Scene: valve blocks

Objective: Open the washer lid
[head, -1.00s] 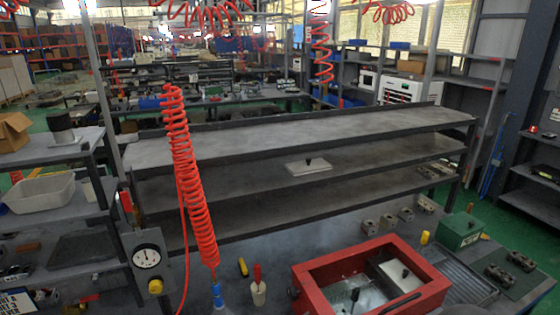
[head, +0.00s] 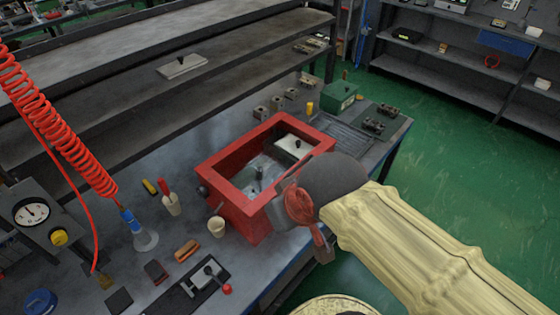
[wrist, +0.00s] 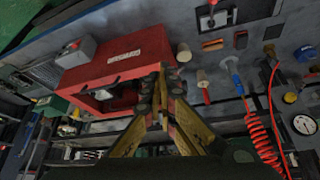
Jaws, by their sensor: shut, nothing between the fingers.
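The washer is a red box (head: 228,165) on the bench in the head view. Its red top frame surrounds an opening or clear pane; I cannot tell which. A pale plate with a black knob (head: 292,147) and a grey upright part show inside. In the wrist view the washer (wrist: 112,58) appears upside down, with a white label on its front. My gripper (wrist: 160,85) is shut and empty there, its fingertips overlapping the washer's right end in the picture. I cannot tell whether they touch it. In the head view my arm covers the washer's front right corner.
A gauge (head: 32,212) and red coiled hose (head: 60,130) are at left. Shelves with a pale plate (head: 182,66) rise behind.

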